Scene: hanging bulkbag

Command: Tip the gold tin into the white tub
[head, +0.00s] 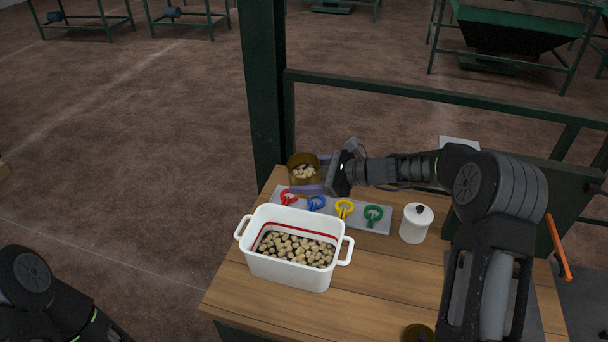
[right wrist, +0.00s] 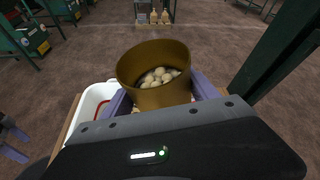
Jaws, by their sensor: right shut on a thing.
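The gold tin (head: 303,160) is at the back left of the wooden table, upright, with several pale round pieces inside. It also shows in the right wrist view (right wrist: 154,95), between the purple fingers. My right gripper (head: 308,174) is shut on the gold tin. The white tub (head: 292,273) stands in front of the tin on the table. It has two side handles, a red line inside and many pale pieces in it. In the right wrist view the tub (right wrist: 92,103) shows in part at the left.
A grey tray (head: 378,225) with red, blue, yellow and green ring-shaped items lies between tin and tub. A white lidded jar (head: 416,224) stands to the right. A dark green post (head: 264,90) and rail rise behind the table. A brownish round thing (head: 417,333) shows at the front edge.

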